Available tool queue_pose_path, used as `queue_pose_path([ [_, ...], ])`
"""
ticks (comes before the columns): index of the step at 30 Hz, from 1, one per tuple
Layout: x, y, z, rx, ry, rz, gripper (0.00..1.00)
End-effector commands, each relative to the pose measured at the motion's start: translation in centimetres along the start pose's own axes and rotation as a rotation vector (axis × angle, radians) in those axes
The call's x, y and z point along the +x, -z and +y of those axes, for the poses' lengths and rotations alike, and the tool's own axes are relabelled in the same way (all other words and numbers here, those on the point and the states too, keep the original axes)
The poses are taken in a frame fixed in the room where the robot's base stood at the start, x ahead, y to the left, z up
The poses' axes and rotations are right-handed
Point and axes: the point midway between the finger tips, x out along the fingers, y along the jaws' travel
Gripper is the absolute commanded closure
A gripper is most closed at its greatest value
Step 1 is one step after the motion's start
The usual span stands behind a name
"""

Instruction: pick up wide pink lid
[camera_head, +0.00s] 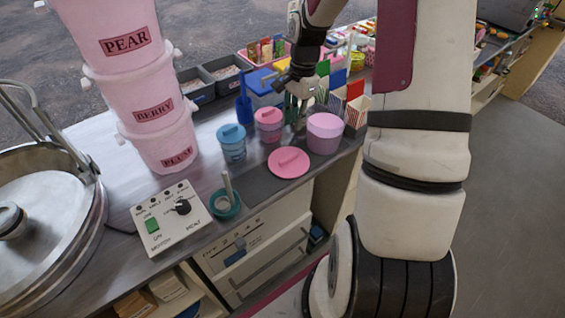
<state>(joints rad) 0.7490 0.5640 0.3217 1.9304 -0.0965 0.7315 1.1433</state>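The wide pink lid (288,163) lies flat on the dark part of the counter, near its front edge, with a small raised grip on top. A wide pink tub (325,137) without a lid stands just behind it to the right. My gripper (299,112) hangs from the arm above and behind the lid, near the back left of the pink tub, apart from the lid. Its fingers are small and blend into the clutter, so their opening is unclear. I see nothing held in it.
A blue lidded jar (232,148) and a smaller pink lidded jar (269,130) stand left of the gripper. Striped boxes (356,110) stand right of the tub.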

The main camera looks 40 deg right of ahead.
Motion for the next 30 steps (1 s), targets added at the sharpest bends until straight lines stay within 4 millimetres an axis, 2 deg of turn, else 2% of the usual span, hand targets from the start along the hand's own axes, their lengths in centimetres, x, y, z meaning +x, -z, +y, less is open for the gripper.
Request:
queue_pose_path([
  [12,7.0,-0.1,0.1,-0.001,-0.003,-0.003,0.81],
  [20,8.7,-0.1,0.2,-0.001,-0.002,-0.002,0.81],
  [30,12.7,-0.2,0.3,-0.003,-0.001,-0.001,0.81],
])
